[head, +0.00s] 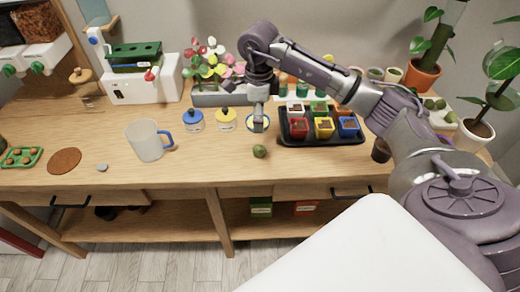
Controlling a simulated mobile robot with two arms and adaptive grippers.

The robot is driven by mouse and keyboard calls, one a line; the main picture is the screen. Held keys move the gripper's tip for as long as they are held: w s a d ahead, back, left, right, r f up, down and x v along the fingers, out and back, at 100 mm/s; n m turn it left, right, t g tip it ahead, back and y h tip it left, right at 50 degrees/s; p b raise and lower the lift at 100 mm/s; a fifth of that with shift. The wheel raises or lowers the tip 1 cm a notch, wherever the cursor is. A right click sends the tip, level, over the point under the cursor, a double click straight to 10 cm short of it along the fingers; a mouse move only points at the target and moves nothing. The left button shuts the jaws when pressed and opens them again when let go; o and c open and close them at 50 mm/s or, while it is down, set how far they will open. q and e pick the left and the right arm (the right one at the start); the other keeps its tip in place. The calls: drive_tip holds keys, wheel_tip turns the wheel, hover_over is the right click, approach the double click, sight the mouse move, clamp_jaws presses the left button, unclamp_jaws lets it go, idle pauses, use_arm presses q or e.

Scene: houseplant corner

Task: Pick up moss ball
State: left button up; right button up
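A small dark green moss ball (260,151) rests on the wooden bench top near its front edge, in the middle of the head view. My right arm comes in from the right and reaches over the bench. My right gripper (258,126) points down just behind the moss ball and looks apart from it. Its fingers are small and seen end-on, so their opening cannot be made out. My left gripper is out of view.
A black tray (290,141) with several coloured pots stands right of the ball. Yellow (226,121) and blue-lidded (193,122) jars and a jug (147,141) stand to the left. Bare bench top lies between jug and ball.

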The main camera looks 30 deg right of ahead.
sight(258, 146)
wheel_tip(258, 146, down, 8)
drive_tip(key=shift+p, duration=0.9)
drive_tip(key=shift+f+p, duration=0.4)
drive_tip(key=shift+f, duration=0.1)
drive_tip(key=f, duration=0.1)
drive_tip(key=f+p, duration=0.1)
drive_tip(key=f, duration=0.1)
drive_tip(key=shift+w+f, duration=0.3)
drive_tip(key=shift+f, duration=0.45)
drive_tip(key=shift+c, duration=0.3)
drive_tip(key=c, duration=0.9)
